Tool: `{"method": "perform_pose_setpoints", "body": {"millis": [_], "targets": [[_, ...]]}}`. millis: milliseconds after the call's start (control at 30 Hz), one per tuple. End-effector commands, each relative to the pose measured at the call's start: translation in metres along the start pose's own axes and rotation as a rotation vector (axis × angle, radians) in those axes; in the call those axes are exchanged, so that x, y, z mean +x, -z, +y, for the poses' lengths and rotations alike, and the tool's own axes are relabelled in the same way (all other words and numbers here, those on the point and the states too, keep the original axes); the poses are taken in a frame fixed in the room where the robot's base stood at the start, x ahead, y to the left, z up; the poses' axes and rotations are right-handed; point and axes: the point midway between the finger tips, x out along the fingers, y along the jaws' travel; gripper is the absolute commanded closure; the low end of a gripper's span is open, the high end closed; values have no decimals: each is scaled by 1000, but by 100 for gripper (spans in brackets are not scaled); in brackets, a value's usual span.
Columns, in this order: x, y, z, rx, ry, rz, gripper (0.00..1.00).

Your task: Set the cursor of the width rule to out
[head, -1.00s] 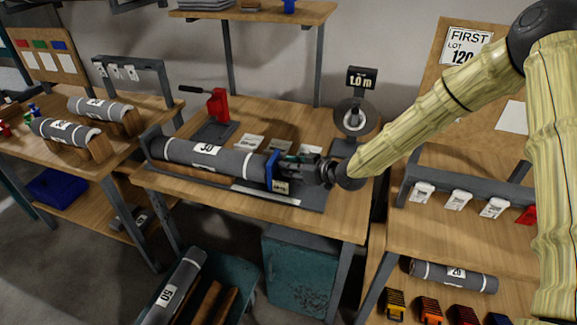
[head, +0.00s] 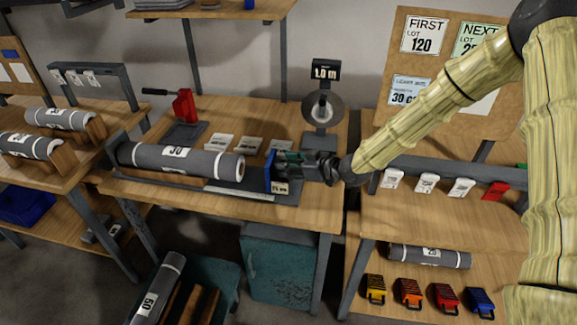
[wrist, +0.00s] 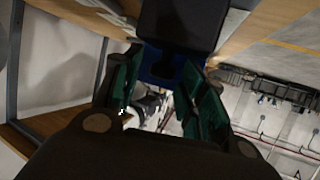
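The width rule (head: 241,192) is a pale strip along the front of the grey cradle on the middle bench. Its cursor (head: 270,172) is an upright blue plate with a small tag whose figure is too small to read surely. A grey roll (head: 180,158) marked 30 lies in the cradle, and a gap separates its right end from the cursor.
A dial stand (head: 322,105) showing 1.0 m is behind my gripper. A board (head: 420,62) with lot sheets stands at right. Rolls lie on the left bench.

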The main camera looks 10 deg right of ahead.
Motion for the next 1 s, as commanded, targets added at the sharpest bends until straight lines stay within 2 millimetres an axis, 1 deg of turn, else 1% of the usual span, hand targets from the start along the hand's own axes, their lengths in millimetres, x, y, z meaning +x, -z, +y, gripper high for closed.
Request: {"method": "perform_pose_setpoints", "body": {"millis": [300, 367, 467, 567, 800, 1000], "targets": [[-1, -2, -1, 1, 2, -3, 53], [-3, -2, -1, 1, 1, -3, 53], [-12, -1, 0, 1, 1, -3, 53], [-26, -1, 0, 2, 0, -2, 53], [-70, -1, 0, 0, 0, -1, 53], [-100, -1, 0, 2, 0, -1, 53]]}}
